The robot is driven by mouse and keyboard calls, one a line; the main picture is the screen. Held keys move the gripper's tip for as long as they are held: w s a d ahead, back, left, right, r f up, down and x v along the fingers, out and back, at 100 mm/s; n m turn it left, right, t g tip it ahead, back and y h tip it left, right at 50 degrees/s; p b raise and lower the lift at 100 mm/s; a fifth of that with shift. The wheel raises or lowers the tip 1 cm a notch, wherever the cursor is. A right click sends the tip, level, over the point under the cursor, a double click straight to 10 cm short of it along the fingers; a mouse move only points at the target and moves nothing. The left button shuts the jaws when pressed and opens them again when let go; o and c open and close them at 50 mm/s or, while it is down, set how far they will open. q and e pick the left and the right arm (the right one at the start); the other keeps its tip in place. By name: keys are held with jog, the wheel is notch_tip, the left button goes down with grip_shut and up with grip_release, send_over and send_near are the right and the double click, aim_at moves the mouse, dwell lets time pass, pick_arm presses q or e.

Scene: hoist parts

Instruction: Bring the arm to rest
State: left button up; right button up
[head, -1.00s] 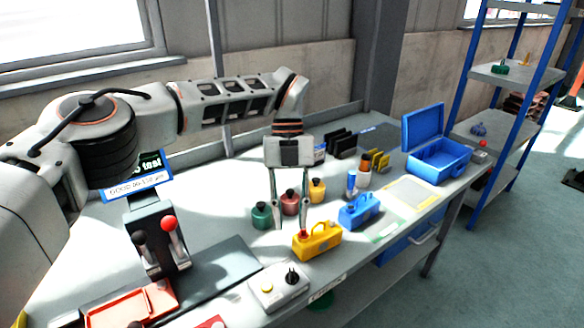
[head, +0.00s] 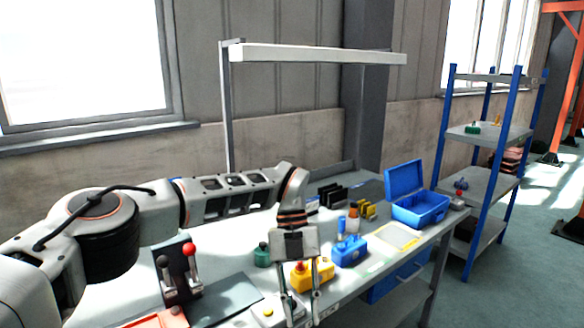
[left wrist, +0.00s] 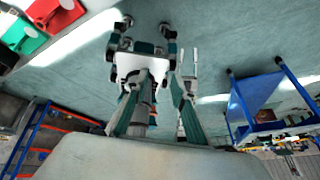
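My left gripper (head: 303,308) hangs fingers down at the bench's front side in the head view. Its two fingers are spread, with nothing held between them. It overlaps the yellow box (head: 322,270) in the picture; I cannot tell the gap. The left arm reaches in from the left over the bench. My right gripper is not in view.
The bench (head: 235,285) carries a lever box (head: 172,272), a green pot (head: 262,255), a blue box (head: 350,251) and an open blue case (head: 420,210). A blue-posted shelf (head: 480,185) stands at the right. An overhead bar (head: 320,54) spans above.

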pick_arm(q)
jog(key=s+d+f+m+g+h, duration=0.1)
jog(key=s+d+f+g+h, duration=0.15)
jog(key=s+d, duration=0.4)
jog(key=s+d+f+m+g+h, duration=0.2)
jog(key=s+d+f+h, duration=0.2)
jog(key=s+d, duration=0.3)
jog(key=s+d+r+n+h, duration=0.3)
jog(key=d+r+h, duration=0.3)
jog(key=d+h, duration=0.3)
jog(key=w+a+n+t+h, duration=0.55)
jog(key=w+n+t, duration=0.25)
jog(key=n+t, duration=0.45)
jog(key=w+a+f+n+t+y, duration=0.3)
jog(key=a+f+n+t+y, duration=0.15)
jog(key=a+n+t, duration=0.2)
jog(key=w+a+f+n+t+y, duration=0.3)
jog(key=a+f+n+t+y, duration=0.1)
jog(key=a+f+n+t, duration=0.25)
jog(key=s+a+f+n+g+y, duration=0.2)
jog(key=s+a+f+y, duration=0.3)
jog(key=s+a+f, duration=0.3)
jog(key=s+a+f+n+g+y, duration=0.3)
jog(key=s+a+f+y, duration=0.3)
jog(key=a+f, duration=0.8)
jog(key=s+a+n, duration=0.1)
jog(key=s+a, duration=0.1)
jog(key=a, duration=0.2)
